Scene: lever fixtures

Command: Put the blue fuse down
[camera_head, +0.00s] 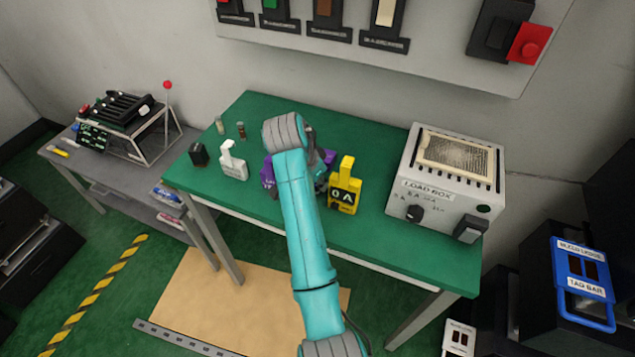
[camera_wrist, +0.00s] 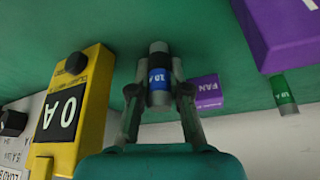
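The blue fuse (camera_wrist: 159,78), a small cylinder with metal ends and a blue band, stands between the two fingers of my gripper (camera_wrist: 159,92) in the wrist view. The fingers close in on it from both sides, so my gripper looks shut on it. The green table (camera_head: 375,222) lies below; whether the fuse touches it I cannot tell. In the head view my arm covers the fuse and most of my gripper.
A yellow meter reading 0 A (camera_head: 345,187) is close beside my gripper. Purple blocks (camera_head: 267,172), one labelled FAN (camera_wrist: 207,92), and a green-banded fuse (camera_wrist: 284,92) are nearby. A white device (camera_head: 232,160) stands left, a load box (camera_head: 452,180) right.

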